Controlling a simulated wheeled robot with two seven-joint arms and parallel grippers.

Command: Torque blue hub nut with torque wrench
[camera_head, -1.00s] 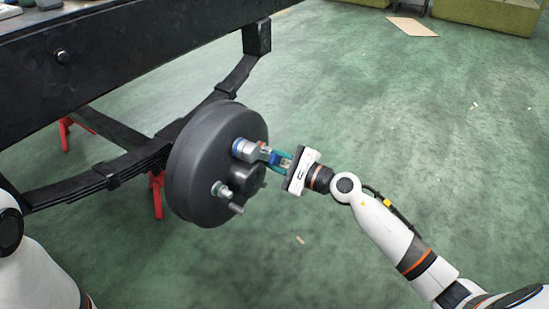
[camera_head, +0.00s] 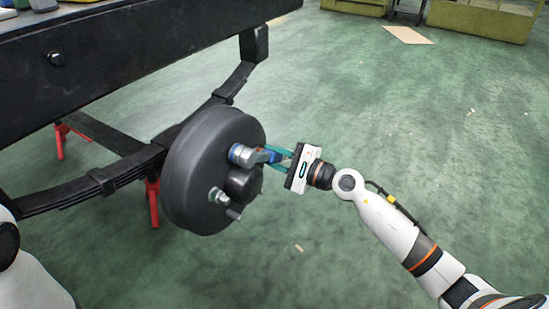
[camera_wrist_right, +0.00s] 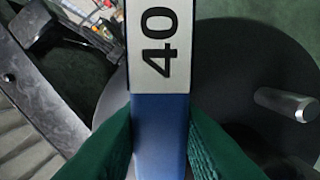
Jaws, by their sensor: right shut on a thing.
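The blue hub nut (camera_head: 234,152) is on the face of the dark hub drum (camera_head: 196,172), with a silver socket-like end against it. The torque wrench (camera_head: 266,157) reaches from there to my right gripper (camera_head: 281,156), whose teal fingers are shut on it. In the right wrist view the fingers grip the wrench's blue shaft (camera_wrist_right: 160,140), with a white label reading 40 above. The wrench hides the nut in that view. My left gripper is out of view; only part of my left arm shows at lower left.
A bare silver stud (camera_head: 217,195) stands lower on the drum, beside the dark centre cap (camera_head: 243,183). A leaf spring (camera_head: 98,184), the black chassis rail (camera_head: 130,50) and red stands (camera_head: 152,200) lie left. The green floor (camera_head: 400,130) at right is open.

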